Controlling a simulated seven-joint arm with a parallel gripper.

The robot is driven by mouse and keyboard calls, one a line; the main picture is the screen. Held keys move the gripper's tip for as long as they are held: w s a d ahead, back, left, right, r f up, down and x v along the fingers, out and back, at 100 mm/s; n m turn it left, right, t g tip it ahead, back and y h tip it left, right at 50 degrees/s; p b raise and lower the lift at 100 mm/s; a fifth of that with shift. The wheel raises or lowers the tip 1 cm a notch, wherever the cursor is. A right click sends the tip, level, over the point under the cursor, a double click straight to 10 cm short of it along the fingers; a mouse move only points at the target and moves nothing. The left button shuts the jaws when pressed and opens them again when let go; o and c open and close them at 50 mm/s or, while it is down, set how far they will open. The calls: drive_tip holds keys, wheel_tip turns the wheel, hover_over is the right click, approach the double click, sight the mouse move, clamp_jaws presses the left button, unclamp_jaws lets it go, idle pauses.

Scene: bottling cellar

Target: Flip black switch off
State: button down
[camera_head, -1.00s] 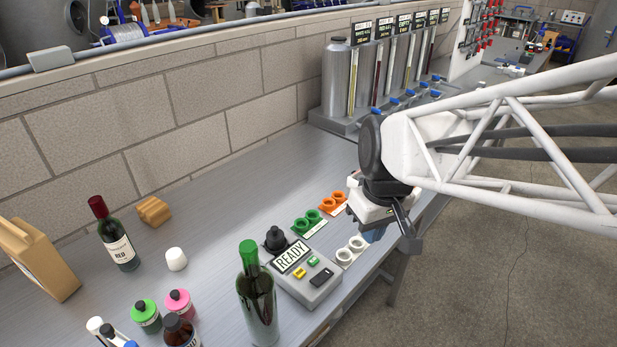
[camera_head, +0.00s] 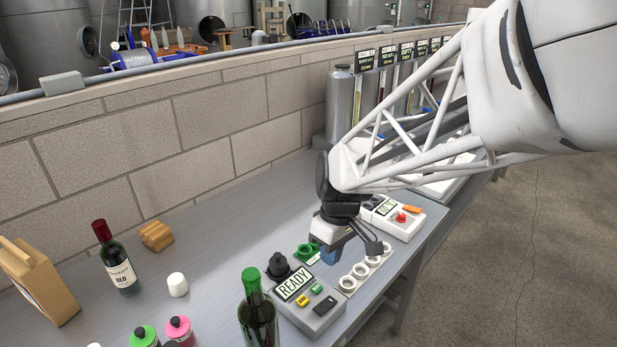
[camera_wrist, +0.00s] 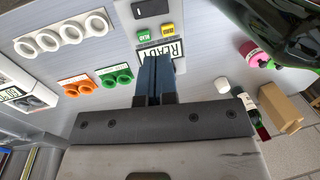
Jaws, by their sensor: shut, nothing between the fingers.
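The grey control box (camera_head: 318,318) with a READY sign (camera_head: 294,285) stands near the bench's front edge. The black switch (camera_head: 325,304) is on its top, beside a green button (camera_head: 317,288) and a yellow button (camera_head: 302,300). In the wrist view the black switch (camera_wrist: 150,8) is at the top edge, beyond the two buttons. My gripper (camera_head: 329,259) is shut and empty, above the bench just behind and right of the box, apart from the switch. In the wrist view its blue fingers (camera_wrist: 153,60) are together and overlap the READY sign. I cannot tell the switch's position.
A green-capped bottle (camera_head: 258,320) stands close left of the box, and a black knob (camera_head: 278,266) behind it. White rings (camera_head: 360,271) and green rings (camera_head: 305,252) lie near my gripper. Another box with a red button (camera_head: 401,217) is to the right.

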sight(324, 306)
drive_tip(key=f, duration=0.4)
drive_tip(key=s+a+f, duration=0.1)
drive_tip(key=f, duration=0.8)
drive_tip(key=shift+s+a+f, duration=0.25)
drive_tip(key=shift+s+f, duration=0.05)
drive_tip(key=shift+f, duration=0.1)
drive_tip(key=shift+f, duration=0.2)
drive_tip(key=shift+w+d, duration=0.1)
idle(0.5)
drive_tip(key=shift+w+d+r, duration=0.25)
drive_tip(key=shift+w+d, duration=0.1)
drive_tip(key=shift+r, duration=0.2)
idle(0.4)
